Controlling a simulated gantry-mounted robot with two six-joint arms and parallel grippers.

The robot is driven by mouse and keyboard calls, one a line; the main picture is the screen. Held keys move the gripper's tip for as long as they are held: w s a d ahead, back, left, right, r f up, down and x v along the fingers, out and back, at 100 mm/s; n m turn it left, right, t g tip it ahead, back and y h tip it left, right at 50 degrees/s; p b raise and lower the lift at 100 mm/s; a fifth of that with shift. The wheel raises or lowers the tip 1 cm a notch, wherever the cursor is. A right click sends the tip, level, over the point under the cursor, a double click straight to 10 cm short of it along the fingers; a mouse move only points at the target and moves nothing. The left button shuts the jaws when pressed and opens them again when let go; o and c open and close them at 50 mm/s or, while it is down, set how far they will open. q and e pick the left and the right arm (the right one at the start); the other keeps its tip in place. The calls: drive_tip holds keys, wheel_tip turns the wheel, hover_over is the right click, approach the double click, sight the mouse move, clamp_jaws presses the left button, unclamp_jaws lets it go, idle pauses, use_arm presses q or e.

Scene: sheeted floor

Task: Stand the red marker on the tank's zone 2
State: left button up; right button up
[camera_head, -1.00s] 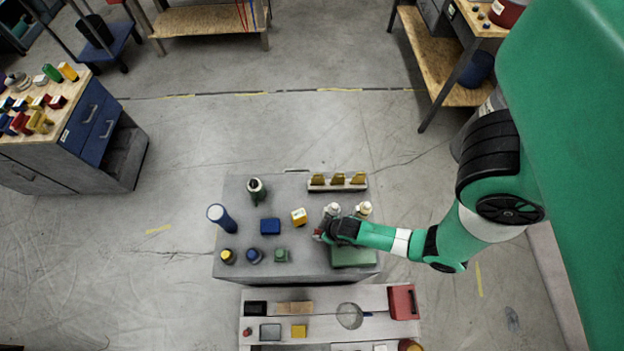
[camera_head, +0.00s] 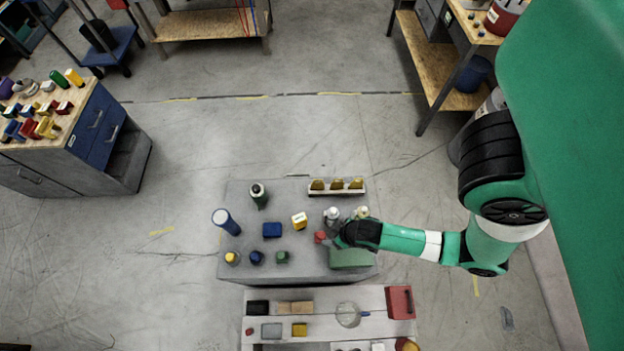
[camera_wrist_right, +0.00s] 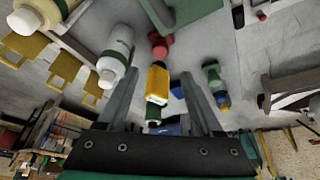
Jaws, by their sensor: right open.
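The red marker (camera_head: 320,237) is a small red piece on the grey table, just left of my right gripper (camera_head: 334,238). It also shows in the right wrist view (camera_wrist_right: 160,47), beyond the open fingers and not held. My right gripper's two fingers stand wide apart in that view (camera_wrist_right: 160,80), with nothing clamped between them. I cannot tell whether the marker is upright or lying. No zone markings can be read, and I cannot tell which surface is the tank. My left gripper is not in view.
On the grey table (camera_head: 300,267), a yellow block (camera_head: 299,221), a blue block (camera_head: 271,230) and a blue cylinder (camera_head: 226,222) stand left of the marker. White-topped bottles (camera_head: 332,214) stand close behind my gripper. A green box (camera_head: 350,259) is in front.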

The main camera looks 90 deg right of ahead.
drive_tip(key=shift+s+r, duration=0.15)
drive_tip(key=shift+r, duration=0.25)
